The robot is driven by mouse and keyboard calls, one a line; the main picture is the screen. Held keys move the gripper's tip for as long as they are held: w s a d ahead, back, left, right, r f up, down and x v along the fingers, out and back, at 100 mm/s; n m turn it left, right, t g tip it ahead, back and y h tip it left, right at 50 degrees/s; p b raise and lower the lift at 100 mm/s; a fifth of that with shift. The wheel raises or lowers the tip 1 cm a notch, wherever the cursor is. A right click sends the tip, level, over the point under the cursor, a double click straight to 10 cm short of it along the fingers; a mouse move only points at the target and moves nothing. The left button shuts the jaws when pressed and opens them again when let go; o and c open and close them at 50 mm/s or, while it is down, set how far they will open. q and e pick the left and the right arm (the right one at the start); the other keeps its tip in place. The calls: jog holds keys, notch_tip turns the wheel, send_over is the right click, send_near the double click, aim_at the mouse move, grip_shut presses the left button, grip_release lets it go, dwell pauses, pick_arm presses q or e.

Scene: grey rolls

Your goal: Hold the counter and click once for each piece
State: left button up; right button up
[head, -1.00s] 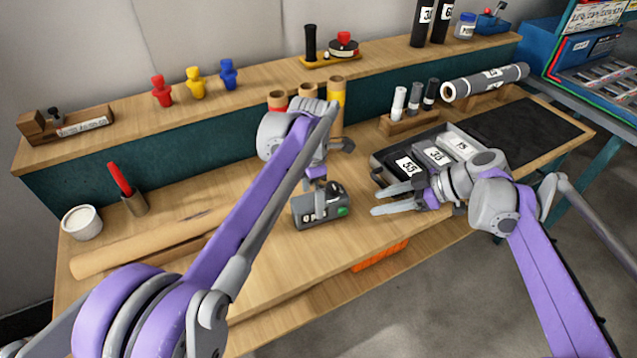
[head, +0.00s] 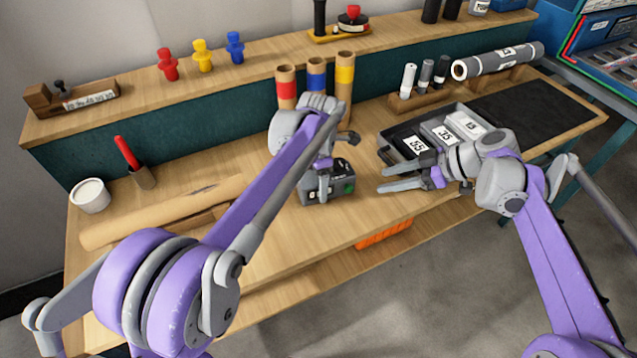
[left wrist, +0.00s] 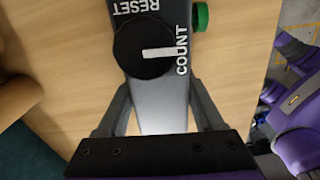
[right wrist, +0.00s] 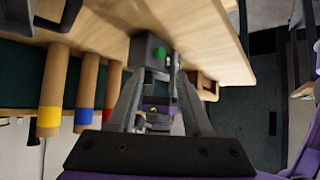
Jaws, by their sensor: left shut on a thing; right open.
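The counter (head: 341,172) is a small dark grey box with a green button (head: 349,187) on its right end. My left gripper (head: 325,188) is shut on it, one finger on each side. In the left wrist view the counter (left wrist: 158,85) shows a black knob (left wrist: 143,48) with a white pointer, between the words RESET and COUNT. I cannot tell whether it touches the bench. My right gripper (head: 382,180) is open and empty, to the right of the counter. In the right wrist view the green button (right wrist: 160,54) faces its open fingers. The counter's display is too small to read.
Red, blue and yellow banded tubes (head: 345,85) stand behind the counter. A grey roll (head: 500,60) rests at the back right. A brown roll (head: 150,215) lies left. The bench front is clear.

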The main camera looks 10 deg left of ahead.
pick_arm(q)
grip_shut()
pick_arm(e)
grip_shut()
dwell(1.4)
